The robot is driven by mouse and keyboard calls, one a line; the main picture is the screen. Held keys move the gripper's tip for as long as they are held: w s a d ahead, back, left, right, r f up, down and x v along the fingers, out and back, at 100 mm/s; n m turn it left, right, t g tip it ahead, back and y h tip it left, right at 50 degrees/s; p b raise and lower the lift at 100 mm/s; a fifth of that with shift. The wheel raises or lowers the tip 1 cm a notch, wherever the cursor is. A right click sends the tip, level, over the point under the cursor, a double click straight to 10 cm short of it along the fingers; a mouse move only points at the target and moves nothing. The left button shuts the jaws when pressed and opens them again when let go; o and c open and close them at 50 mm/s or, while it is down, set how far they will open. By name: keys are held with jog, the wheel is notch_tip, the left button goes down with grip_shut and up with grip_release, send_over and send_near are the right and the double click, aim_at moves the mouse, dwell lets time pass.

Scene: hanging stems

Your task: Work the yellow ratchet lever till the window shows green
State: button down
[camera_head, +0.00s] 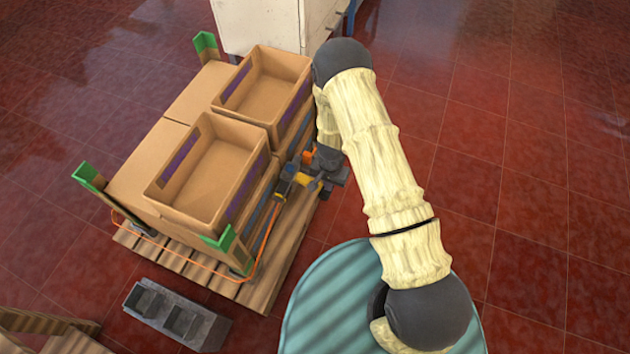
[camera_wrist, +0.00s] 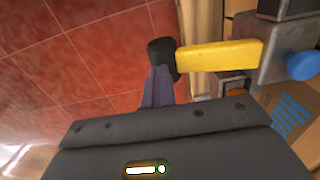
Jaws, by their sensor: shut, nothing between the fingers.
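The yellow lever (camera_wrist: 222,55) lies across the upper part of the wrist view, with a black knob (camera_wrist: 161,54) on its left end. Its right end meets a grey ratchet body (camera_wrist: 285,45) with a blue knob (camera_wrist: 301,66). My gripper (camera_wrist: 157,75) is shut and empty. Its purple-grey fingertips are right at the black knob; I cannot tell whether they touch it. In the head view my gripper (camera_head: 322,168) is beside the stack's right side, near small yellow parts. I cannot make out the window's colour.
Two open cardboard trays (camera_head: 212,172) sit on a boxed stack on a wooden pallet (camera_head: 262,290), with green corner guards (camera_head: 89,175) and an orange strap (camera_head: 264,238). A white cabinet (camera_head: 262,25) stands behind. Red floor is free at right.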

jog(key=shift+a+f, duration=0.15)
jog(key=shift+f, duration=0.3)
jog(key=shift+a+f+b, duration=0.25)
jog(key=shift+f+b, duration=0.05)
jog(key=shift+f, duration=0.25)
jog(key=shift+r, duration=0.1)
